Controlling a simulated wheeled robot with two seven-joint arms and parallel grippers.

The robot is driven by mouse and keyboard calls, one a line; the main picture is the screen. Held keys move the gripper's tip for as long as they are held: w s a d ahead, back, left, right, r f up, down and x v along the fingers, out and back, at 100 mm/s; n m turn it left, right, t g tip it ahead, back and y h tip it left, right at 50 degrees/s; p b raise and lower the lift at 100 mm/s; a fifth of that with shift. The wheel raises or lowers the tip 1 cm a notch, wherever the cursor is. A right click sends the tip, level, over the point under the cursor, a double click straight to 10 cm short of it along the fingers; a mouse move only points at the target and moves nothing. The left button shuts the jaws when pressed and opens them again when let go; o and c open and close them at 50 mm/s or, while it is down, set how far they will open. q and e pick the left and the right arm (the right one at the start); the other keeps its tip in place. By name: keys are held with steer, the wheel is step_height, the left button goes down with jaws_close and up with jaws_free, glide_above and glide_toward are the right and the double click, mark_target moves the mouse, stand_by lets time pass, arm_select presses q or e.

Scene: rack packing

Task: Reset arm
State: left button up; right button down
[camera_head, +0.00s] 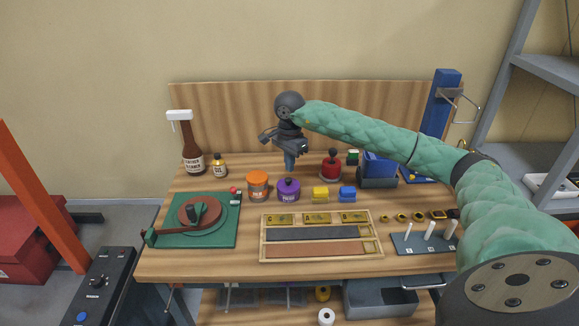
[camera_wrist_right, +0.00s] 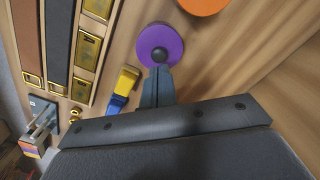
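My right arm reaches across the bench from the right, and its gripper (camera_head: 290,166) points down above the purple jar (camera_head: 289,190). In the right wrist view the gripper's fingers (camera_wrist_right: 158,73) are together with no gap showing, and I see nothing held between them. The fingertips overlap the edge of the purple jar (camera_wrist_right: 170,39) near its dark knob in that view; in the head view they are just above or behind the knob, and contact cannot be told. My left gripper is in neither view.
On the wooden bench (camera_head: 200,264) stand an orange jar (camera_head: 258,188), yellow block (camera_head: 320,195), blue block (camera_head: 347,194), red jar (camera_head: 331,167) and brown bottle (camera_head: 190,150). A green turntable (camera_head: 225,236) is left, a wooden tray (camera_head: 264,254) in front and a peg plate (camera_head: 412,248) right.

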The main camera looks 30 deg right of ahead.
steer(key=shift+r+p, duration=0.35)
steer(key=shift+r, duration=1.6)
